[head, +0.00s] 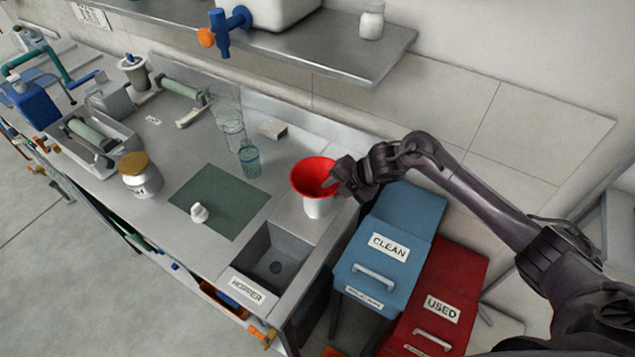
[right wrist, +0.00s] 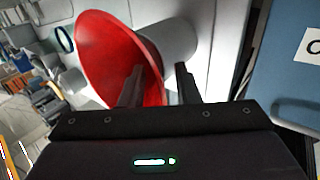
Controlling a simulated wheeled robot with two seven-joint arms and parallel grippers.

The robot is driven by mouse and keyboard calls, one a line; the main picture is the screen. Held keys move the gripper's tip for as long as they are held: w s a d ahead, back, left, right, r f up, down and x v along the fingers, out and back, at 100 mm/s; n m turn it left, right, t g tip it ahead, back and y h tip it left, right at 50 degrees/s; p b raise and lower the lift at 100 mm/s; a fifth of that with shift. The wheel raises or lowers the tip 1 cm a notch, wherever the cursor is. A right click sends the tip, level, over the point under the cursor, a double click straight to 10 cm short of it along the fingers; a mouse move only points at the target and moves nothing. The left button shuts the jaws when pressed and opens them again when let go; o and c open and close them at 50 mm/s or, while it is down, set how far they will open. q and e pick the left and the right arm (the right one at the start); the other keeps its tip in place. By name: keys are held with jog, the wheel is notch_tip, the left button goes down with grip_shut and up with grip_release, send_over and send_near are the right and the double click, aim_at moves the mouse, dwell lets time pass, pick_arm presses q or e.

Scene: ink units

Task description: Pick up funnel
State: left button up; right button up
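The red funnel (head: 312,174) sits wide mouth up in a white container (head: 318,208) at the right end of the steel counter. In the right wrist view the funnel (right wrist: 108,55) fills the left middle, with the white container (right wrist: 172,40) behind it. My right gripper (head: 338,184) is at the funnel's right rim. Its two fingers (right wrist: 160,80) are apart: one overlaps the red inside of the funnel, the other is outside the rim. I cannot tell whether either touches it. The funnel's spout is hidden. My left gripper is out of view.
A blue CLEAN bin (head: 400,225) and a red USED bin (head: 440,290) stand right of the counter. A clear glass (head: 249,160), a green mat (head: 220,203) and a lidded jar (head: 140,177) are left. A shelf (head: 340,60) hangs behind.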

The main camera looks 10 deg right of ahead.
grip_shut()
jog(key=shift+r, duration=0.1)
